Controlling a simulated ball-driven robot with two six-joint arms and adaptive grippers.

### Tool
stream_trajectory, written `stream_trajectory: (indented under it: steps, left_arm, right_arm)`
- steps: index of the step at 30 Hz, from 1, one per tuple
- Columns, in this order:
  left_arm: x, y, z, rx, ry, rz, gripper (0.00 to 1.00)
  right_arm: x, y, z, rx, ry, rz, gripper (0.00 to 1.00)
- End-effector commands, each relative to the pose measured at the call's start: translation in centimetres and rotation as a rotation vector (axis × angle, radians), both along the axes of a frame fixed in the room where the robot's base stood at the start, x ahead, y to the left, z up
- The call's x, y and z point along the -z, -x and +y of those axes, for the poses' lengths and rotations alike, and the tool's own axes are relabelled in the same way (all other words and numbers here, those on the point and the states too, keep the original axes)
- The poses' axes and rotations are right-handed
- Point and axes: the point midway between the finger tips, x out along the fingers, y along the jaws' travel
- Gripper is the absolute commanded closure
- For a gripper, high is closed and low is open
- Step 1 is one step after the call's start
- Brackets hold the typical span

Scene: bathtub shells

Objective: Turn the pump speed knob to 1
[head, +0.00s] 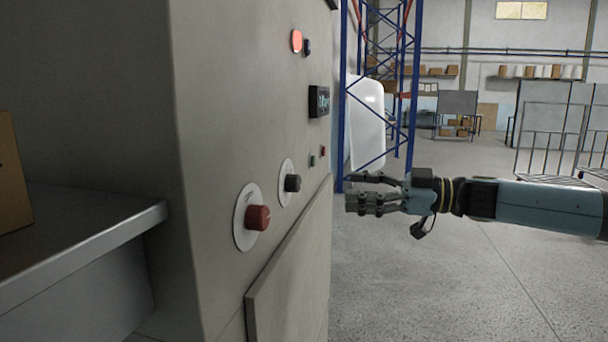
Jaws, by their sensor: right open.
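Two knobs on round pale dials stick out from the grey machine panel in the head view. The red knob (257,218) is nearer and lower; the black knob (293,183) is farther along and a little higher. Neither dial's label can be read, so I cannot tell which is the pump speed knob. My right gripper (353,191) comes in from the right, open and empty. In the picture it is to the right of both knobs, apart from them. My left gripper is not in view.
The panel also carries a lit red lamp (296,41), a small dark display (319,101) and small buttons. A metal shelf (90,225) with a cardboard box (12,175) juts out at the left. A blue rack (411,90) and white shell (367,120) stand beyond.

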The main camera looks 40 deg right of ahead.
Motion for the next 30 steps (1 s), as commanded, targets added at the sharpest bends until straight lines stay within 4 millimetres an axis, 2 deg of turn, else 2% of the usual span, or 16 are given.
stream_trajectory:
  steps: [5,19,24,30]
  left_arm:
    - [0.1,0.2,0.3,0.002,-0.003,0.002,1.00]
    - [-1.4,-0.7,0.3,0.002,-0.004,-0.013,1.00]
    - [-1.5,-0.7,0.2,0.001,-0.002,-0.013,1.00]
    - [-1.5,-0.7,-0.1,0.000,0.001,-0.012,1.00]
  right_arm:
    - [-0.5,-0.9,1.3,-0.017,-0.001,-0.007,0.43]
    - [-0.6,-7.1,6.3,-0.011,-0.004,-0.005,0.43]
    - [-0.4,-8.0,7.1,-0.012,0.000,-0.002,0.43]
    - [-0.3,-8.1,7.2,-0.013,0.002,-0.001,0.43]
